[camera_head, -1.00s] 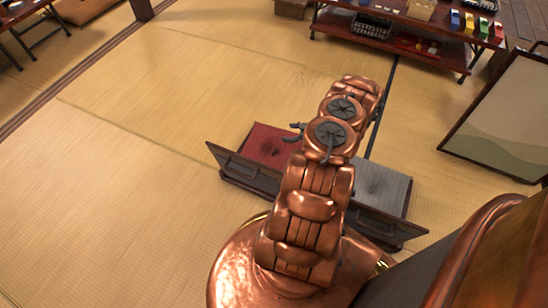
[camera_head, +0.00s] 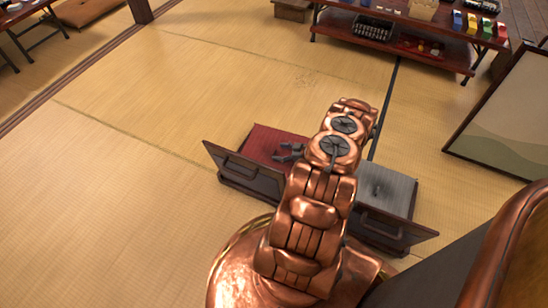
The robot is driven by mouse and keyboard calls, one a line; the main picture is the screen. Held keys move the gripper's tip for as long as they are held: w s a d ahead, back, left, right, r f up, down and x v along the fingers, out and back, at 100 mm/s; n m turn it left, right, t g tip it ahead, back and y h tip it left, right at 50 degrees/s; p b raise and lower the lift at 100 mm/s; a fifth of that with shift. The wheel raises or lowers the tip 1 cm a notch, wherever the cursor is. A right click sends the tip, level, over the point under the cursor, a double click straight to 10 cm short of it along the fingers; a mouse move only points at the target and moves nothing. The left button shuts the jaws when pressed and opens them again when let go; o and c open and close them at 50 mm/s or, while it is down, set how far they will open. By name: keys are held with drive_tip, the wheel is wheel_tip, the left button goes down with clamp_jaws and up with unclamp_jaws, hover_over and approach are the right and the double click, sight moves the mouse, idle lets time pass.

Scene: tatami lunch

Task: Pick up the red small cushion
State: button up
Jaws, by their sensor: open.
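The red small cushion (camera_head: 262,140) lies flat in the left part of a low dark wooden unit (camera_head: 243,172) with handled fronts, on the floor just past my base. My arm hides its right side. My gripper (camera_head: 281,152), small and dark grey, shows left of the copper arm, over the cushion's right part. Its fingers are apart with nothing seen between them. I cannot tell whether they touch the cushion. A grey cushion (camera_head: 388,184) with a dark centre spot lies in the right part of the unit, partly behind the arm.
A framed panel (camera_head: 505,120) stands at the right. A low dark table (camera_head: 395,33) with a shelf carries several small items at the back. Another table (camera_head: 22,18) is at the far left. The tatami floor (camera_head: 170,110) left of and behind the unit is clear.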

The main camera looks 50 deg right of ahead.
drive_tip(key=shift+x, duration=0.9)
clamp_jaws()
